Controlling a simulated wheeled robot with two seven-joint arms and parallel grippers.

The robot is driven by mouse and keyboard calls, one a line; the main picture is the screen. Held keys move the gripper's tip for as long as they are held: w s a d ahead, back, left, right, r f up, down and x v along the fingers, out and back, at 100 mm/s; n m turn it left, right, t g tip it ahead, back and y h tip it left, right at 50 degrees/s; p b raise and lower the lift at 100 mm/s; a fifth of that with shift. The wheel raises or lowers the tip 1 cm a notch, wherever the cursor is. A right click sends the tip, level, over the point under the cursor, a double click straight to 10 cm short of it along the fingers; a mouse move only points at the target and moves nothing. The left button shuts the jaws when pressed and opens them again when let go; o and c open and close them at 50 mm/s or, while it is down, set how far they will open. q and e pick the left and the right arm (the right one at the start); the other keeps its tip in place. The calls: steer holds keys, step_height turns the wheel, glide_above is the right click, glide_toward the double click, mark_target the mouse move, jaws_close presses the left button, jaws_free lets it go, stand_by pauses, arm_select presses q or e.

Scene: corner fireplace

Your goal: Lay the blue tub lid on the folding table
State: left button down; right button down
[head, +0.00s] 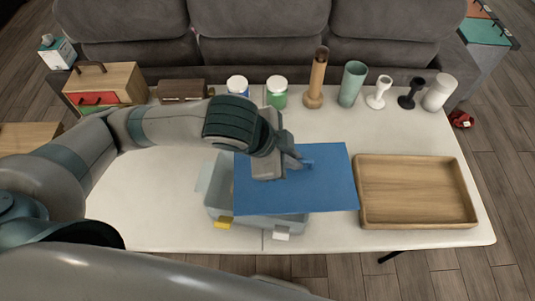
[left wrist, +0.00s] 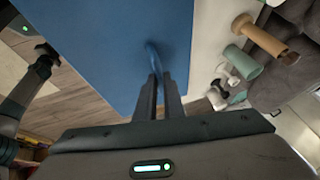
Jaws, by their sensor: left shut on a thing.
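The blue tub lid (head: 325,190) is a flat blue sheet with a small raised handle. My left gripper (head: 298,162) is shut on that handle and holds the lid roughly level over the tub (head: 216,190). In the left wrist view the lid (left wrist: 115,45) fills the top, and the fingers of my left gripper (left wrist: 159,88) close on its handle. The pale grey tub stands on the white folding table (head: 150,205), partly hidden under the lid. My right gripper (left wrist: 43,62) seems to show at the left of the wrist view; its fingers are unclear.
A wooden tray (head: 415,190) lies at the right of the table, close to the lid's right edge. Jars, a wooden vase (head: 316,80), a green cup (head: 352,84) and other items line the back edge. The table's left front is bare. A grey sofa (head: 260,40) stands behind.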

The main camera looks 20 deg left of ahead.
arm_select(q)
steer(key=w+a+r+n+y+b, duration=0.1)
steer(key=w+a+r+n+y, duration=0.1)
steer(key=w+a+n+y, duration=0.2)
steer(key=w+a+r+n+y+b, duration=0.1)
steer(key=w+a+r+n+y, duration=0.1)
steer(key=w+a+n, duration=0.6)
steer(key=a+n+y, duration=0.1)
steer(key=a+n, duration=0.2)
steer(key=shift+w+a+r+n+t+y+b, duration=0.3)
steer(key=shift+w+n+t+y+b, duration=0.05)
steer(key=shift+n+t+y, duration=0.05)
